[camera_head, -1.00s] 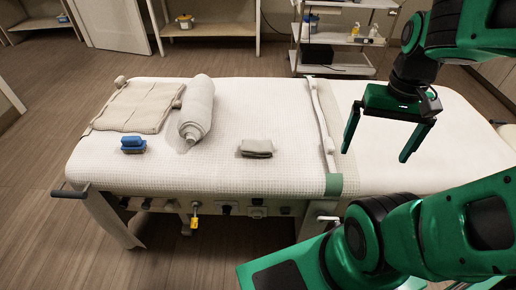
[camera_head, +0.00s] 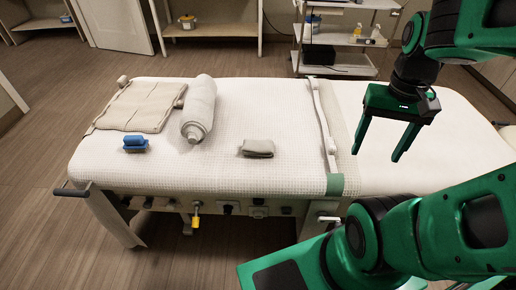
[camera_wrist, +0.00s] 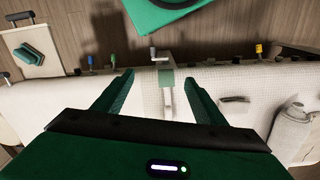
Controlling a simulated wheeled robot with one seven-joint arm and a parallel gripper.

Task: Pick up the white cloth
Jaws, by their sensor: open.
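The white cloth looks like the small folded, greyish-white cloth (camera_head: 257,148) lying near the front edge of the padded bed, in the middle of the head view. It also shows at the right in the wrist view (camera_wrist: 235,100). My gripper (camera_head: 376,156) is open and empty, held above the bed to the right of the cloth, beyond the strap. In the wrist view, my gripper (camera_wrist: 157,72) points at the bed edge, with nothing between its fingers.
A strap (camera_head: 325,125) crosses the bed between my gripper and the cloth. A trolley (camera_head: 335,40) stands behind. The bed around the cloth is clear.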

